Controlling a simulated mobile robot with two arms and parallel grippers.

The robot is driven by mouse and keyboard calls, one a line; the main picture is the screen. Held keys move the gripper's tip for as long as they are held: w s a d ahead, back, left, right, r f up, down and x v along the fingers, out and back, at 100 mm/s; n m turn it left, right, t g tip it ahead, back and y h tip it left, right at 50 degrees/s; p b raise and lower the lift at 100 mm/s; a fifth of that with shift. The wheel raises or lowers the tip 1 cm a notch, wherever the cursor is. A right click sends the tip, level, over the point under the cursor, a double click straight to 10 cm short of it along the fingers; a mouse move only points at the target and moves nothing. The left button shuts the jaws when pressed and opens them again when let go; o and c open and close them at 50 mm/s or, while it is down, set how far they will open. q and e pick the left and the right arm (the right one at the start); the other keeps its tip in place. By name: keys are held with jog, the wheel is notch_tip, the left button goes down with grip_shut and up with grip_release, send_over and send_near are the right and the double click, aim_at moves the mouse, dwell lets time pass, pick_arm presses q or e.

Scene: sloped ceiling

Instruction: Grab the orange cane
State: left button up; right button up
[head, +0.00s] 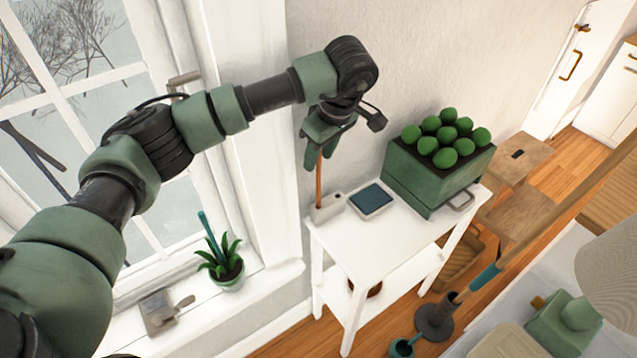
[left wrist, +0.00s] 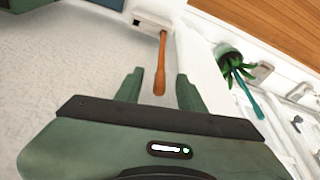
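The orange cane (head: 318,182) is a thin orange-brown stick standing upright in a small pale holder (head: 328,207) on the white side table (head: 385,240). In the left wrist view the cane (left wrist: 160,65) runs from the holder (left wrist: 151,22) toward my gripper, and its rounded end shows in the gap between the fingers. My left gripper (head: 321,143) is above the cane, pointing down. Its fingers (left wrist: 160,88) are open, with a gap visible on both sides of the cane. In the head view the fingers hide the cane's top. My right gripper is not in view.
A dark-screened tablet (head: 371,199) and a green planter (head: 432,180) with round green balls share the table. A potted plant (head: 228,270) stands on the windowsill at left. The wall is close behind my left gripper. A wooden stool (head: 515,160) is right of the table.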

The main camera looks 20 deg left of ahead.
pick_arm(q)
jog(key=p, duration=0.2)
send_over(318, 189)
notch_tip(318, 189, down, 4)
jog(key=shift+w+a+f, duration=0.45)
jog(key=shift+w+f, duration=0.05)
grip_shut()
jog(key=shift+r, duration=0.1)
